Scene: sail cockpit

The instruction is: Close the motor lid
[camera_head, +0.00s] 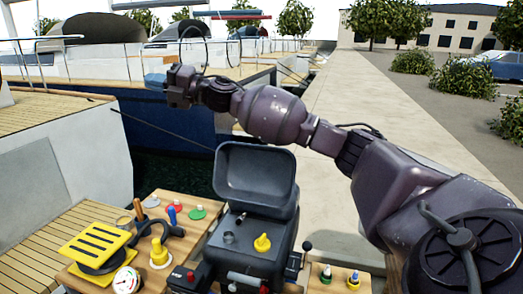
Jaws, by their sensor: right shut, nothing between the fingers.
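The motor lid (255,170) is a dark grey shell standing open, tilted up and back behind the motor box (268,262). Its hollow inside faces me. In the open box I see a yellow knob (262,243) and small dark fittings. My right arm comes in from the right and reaches across above and behind the lid. My right gripper (177,86) is shut and empty, up and to the left of the lid, apart from it. My left gripper is not in view.
A wooden console with a yellow slatted plate (97,242), a white gauge (126,281), and coloured knobs lies left of the motor. A small wooden panel (338,272) with knobs and a black-knobbed lever (306,248) are at its right. Moored boats and a concrete quay (325,95) lie beyond.

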